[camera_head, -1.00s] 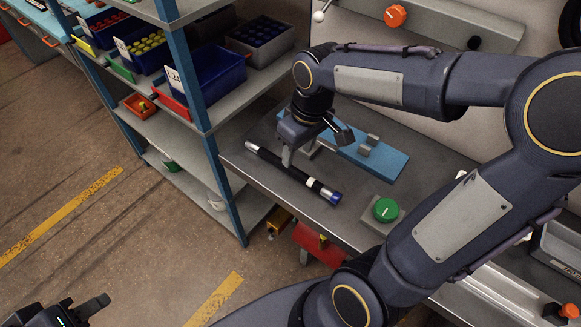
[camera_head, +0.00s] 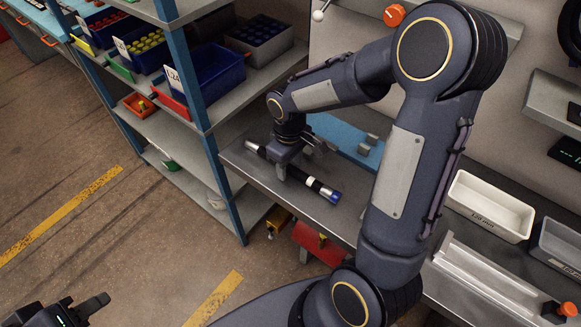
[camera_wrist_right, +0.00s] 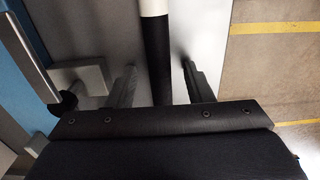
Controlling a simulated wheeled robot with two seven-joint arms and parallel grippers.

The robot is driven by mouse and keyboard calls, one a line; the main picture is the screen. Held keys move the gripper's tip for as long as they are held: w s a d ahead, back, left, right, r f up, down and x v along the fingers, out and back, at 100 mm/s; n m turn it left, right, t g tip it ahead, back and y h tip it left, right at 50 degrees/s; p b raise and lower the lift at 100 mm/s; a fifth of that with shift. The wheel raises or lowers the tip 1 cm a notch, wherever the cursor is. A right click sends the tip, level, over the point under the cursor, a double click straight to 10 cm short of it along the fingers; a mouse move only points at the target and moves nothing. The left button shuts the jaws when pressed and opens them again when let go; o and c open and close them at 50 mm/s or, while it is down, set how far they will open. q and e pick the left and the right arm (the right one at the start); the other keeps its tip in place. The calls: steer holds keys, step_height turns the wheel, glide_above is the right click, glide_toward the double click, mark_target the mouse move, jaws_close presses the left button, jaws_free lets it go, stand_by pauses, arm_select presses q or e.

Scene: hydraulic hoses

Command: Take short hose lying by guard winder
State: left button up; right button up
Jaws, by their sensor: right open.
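The short hose (camera_head: 315,185) is black with pale bands, a silver left end and a blue right end. It lies on the metal bench beside a blue plate (camera_head: 340,133) with a grey block, which may be the guard winder. My right gripper (camera_head: 296,172) is over the hose's middle, pointing down. In the right wrist view the hose (camera_wrist_right: 156,45) runs between the two open fingers (camera_wrist_right: 158,88), with a gap visible on each side. My left gripper (camera_head: 62,312) is at the bottom left, away from the bench, partly cut off by the frame.
A shelf rack (camera_head: 205,130) with blue bins (camera_head: 207,78) stands left of the bench. A white tray (camera_head: 490,205) and a grey tray (camera_head: 562,245) lie at the bench's right. A red object (camera_head: 318,245) is below the bench edge. My right arm covers the middle of the bench.

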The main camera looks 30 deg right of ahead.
jaws_close()
stand_by(0.3)
steer(key=shift+r, duration=0.1)
